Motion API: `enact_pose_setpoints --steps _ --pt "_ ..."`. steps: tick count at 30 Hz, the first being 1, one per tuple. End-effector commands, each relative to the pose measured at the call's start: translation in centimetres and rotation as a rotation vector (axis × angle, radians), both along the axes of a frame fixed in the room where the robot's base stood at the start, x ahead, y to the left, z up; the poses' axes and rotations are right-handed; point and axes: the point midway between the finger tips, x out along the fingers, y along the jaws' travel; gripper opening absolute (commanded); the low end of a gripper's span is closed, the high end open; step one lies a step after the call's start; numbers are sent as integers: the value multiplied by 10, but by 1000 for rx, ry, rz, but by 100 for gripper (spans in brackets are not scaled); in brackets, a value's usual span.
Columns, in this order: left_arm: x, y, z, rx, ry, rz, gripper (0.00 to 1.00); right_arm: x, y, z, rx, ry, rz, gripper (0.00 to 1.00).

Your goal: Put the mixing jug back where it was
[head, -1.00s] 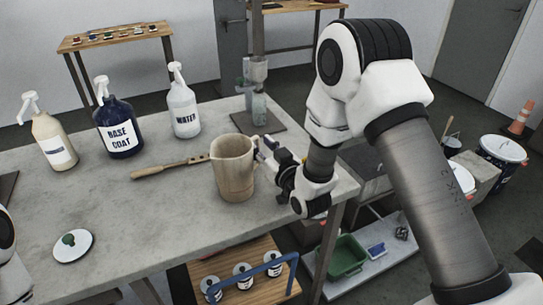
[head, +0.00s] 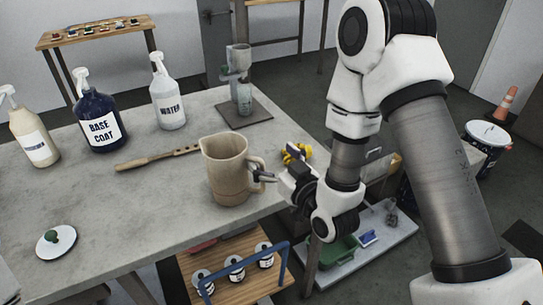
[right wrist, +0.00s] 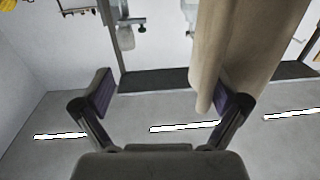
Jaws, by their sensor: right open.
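The beige mixing jug (head: 226,172) stands upright on the grey table (head: 90,225), near its right edge, with its handle facing right. My right gripper (head: 266,176) is open at the handle side of the jug. One finger overlaps the lower handle in the head view, and I cannot tell whether it touches. In the right wrist view, the open fingers (right wrist: 165,97) show with a beige part of the jug (right wrist: 240,40) beside and behind the right finger. Nothing is clamped between the fingers. My left gripper is out of view.
A wooden stick (head: 157,158), base coat bottle (head: 101,125), water bottle (head: 169,100) and cream bottle (head: 33,138) lie or stand behind and left. A lid (head: 56,242) lies front left. A dispenser stand (head: 243,100) is at the back.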

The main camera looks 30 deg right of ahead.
Motion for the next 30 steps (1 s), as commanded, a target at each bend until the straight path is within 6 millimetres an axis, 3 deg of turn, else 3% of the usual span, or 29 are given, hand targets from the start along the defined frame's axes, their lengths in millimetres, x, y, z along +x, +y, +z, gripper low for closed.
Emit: enact_pose_setpoints --steps 6,12,14,15,30 --pt "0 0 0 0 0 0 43 0 0 0 0 0 0 96" --pt "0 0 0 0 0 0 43 0 0 0 0 0 0 26" --pt "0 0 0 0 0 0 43 0 0 0 0 0 0 4" --pt "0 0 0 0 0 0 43 0 0 0 0 -1 0 0" --pt "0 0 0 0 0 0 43 0 0 0 0 -1 0 0"
